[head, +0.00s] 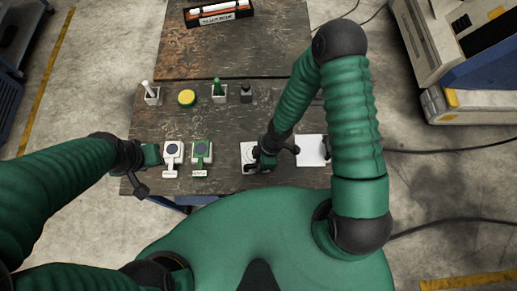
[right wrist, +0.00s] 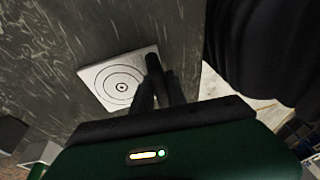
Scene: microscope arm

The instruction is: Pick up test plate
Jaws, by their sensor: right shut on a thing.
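The test plate (right wrist: 110,87) is a flat white square with black concentric circles. It also shows in the head view (head: 246,150), near the front of the dark table. My right gripper (head: 258,161) is over its right side. In the right wrist view its fingers (right wrist: 157,92) are shut on a dark upright piece at the plate's right edge, which looks like its handle. The fingers hide part of that edge. I cannot tell whether the plate is clear of the table. My left gripper (head: 152,155) is at the table's left edge, its jaws too small to read.
A blank white square (head: 311,150) lies to the right. A white device (head: 173,153) and a green-and-white device (head: 201,153) stand near my left gripper. Behind are a yellow-topped round thing (head: 187,98), a white holder (head: 152,95), a green-topped holder (head: 218,93) and a dark bottle (head: 246,93).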

